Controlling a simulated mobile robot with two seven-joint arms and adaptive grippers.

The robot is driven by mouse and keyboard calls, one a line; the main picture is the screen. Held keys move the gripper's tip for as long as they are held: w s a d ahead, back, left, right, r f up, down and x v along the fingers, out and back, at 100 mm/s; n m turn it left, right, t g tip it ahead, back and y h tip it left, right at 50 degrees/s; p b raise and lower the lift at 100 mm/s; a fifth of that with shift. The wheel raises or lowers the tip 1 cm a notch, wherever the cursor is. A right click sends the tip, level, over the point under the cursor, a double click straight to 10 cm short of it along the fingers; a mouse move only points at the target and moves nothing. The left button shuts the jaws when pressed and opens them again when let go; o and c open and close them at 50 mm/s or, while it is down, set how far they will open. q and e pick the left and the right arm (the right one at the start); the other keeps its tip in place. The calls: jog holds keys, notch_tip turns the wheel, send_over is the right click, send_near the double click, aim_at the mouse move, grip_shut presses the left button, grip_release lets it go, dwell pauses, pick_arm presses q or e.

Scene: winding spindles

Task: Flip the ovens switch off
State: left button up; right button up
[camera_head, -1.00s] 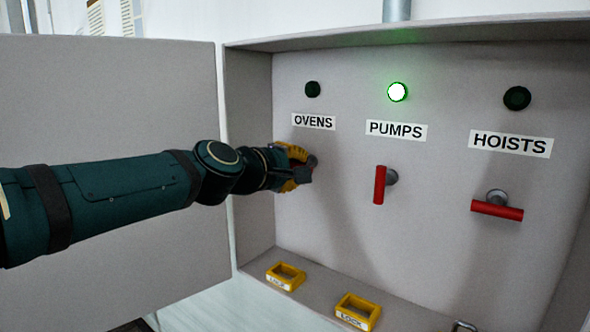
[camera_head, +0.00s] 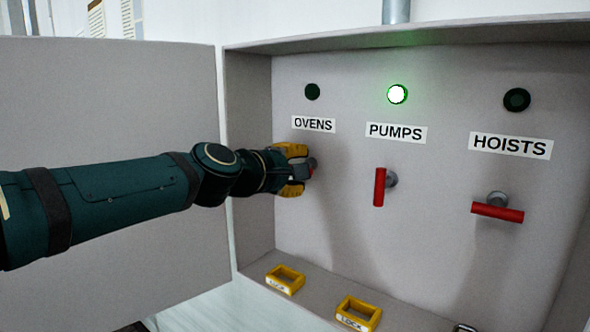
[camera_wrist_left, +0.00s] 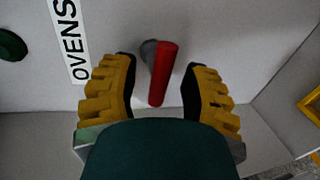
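The ovens switch has a red handle (camera_wrist_left: 163,74) on a grey round mount, seen in the left wrist view. Judged against the sideways OVENS label (camera_wrist_left: 69,38), the handle lies about level. In the head view my left gripper (camera_head: 303,170) mostly hides it. My left gripper's yellow fingers are open, one on each side of the handle, with visible gaps. The ovens lamp (camera_head: 312,92) above the OVENS label (camera_head: 314,124) is dark. My right gripper is not in view.
The pumps switch (camera_head: 380,187) is upright under a lit green lamp (camera_head: 397,94). The hoists switch (camera_head: 497,212) lies level under a dark lamp (camera_head: 517,100). Yellow lock pieces (camera_head: 285,279) sit on the box's bottom ledge. The open door (camera_head: 110,100) stands at left.

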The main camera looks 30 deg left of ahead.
pick_arm(q)
jog(key=v, duration=1.2)
dwell(0.6)
